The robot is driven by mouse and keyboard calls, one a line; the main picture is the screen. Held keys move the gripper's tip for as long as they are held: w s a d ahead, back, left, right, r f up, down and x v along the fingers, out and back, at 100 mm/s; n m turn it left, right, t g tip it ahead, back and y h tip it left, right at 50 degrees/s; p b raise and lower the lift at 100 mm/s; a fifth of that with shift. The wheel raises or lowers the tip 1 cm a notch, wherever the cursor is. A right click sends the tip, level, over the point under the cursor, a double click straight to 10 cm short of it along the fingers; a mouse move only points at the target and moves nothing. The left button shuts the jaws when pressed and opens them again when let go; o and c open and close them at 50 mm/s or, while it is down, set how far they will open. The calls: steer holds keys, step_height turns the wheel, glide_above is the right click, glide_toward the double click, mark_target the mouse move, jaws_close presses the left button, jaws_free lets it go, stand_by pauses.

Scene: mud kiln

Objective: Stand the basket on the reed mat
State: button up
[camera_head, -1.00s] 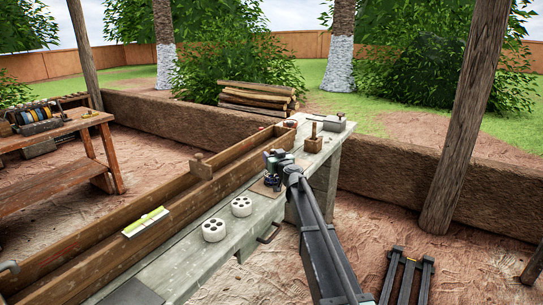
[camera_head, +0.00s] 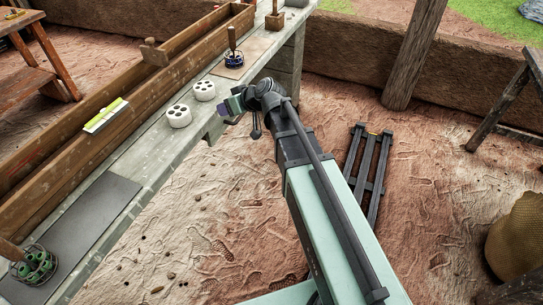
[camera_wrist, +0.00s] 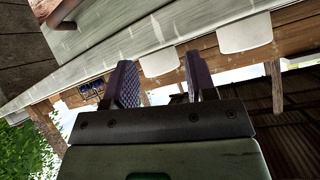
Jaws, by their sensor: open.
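A small dark basket (camera_head: 234,60) with blue contents and a tall upright wooden handle stands on the bench. Under it lies a tan-brown mat (camera_head: 256,46), which looks like the reed mat. The basket looks upright and within the mat's edges, near its front end. My gripper (camera_head: 226,106) is clear of the basket, nearer the camera, beside the bench's right edge. In the wrist view the jaws (camera_wrist: 160,84) are apart with nothing between them. Small blue shapes (camera_wrist: 90,88), likely the basket's contents, show left of the jaws, seen upside down.
Two white perforated blocks (camera_head: 179,115) stand on the bench near my gripper. A long wooden trough (camera_head: 130,85) runs along the bench. A dark sheet (camera_head: 78,238) and a second holder with green items (camera_head: 37,264) are at lower left. A dark rack (camera_head: 370,165) lies on the ground.

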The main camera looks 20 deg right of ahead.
steer(key=s+d+f+m+g+h, duration=0.1)
steer(key=s+d+f+g+h, duration=0.1)
steer(key=s, duration=0.5)
steer(key=s+d+f+m+g+h, duration=0.2)
steer(key=s+f+g+h, duration=0.1)
steer(key=s, duration=0.5)
steer(key=s+d+f+m+g+h, duration=0.2)
steer(key=s+g, duration=0.1)
steer(key=s, duration=0.4)
steer(key=shift+s+d+f, duration=0.2)
steer(key=shift+d, duration=0.2)
